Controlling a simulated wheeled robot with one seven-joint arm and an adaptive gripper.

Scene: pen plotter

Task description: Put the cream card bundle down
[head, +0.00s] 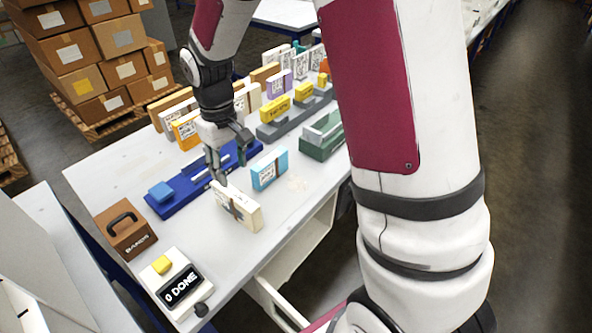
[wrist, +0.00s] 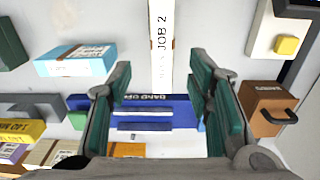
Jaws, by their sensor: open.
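The cream card bundle (head: 242,211) stands upright on the white table near its front edge in the head view. A dark mark shows on its face. In the wrist view its narrow top, lettered "JOB 2" (wrist: 161,35), runs down between my fingertips. My gripper (head: 222,179) is just above and behind the bundle's far end. In the wrist view my gripper (wrist: 160,72) is open, with a clear gap between each green-padded finger and the bundle. The bundle's lower part is hidden in the wrist view.
A blue "BAND UP" fixture (head: 188,192) lies behind the bundle. A light-blue bundle (head: 269,169) stands to the right. Green (head: 321,139) and grey holders are further right. Some white tabletop is clear.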

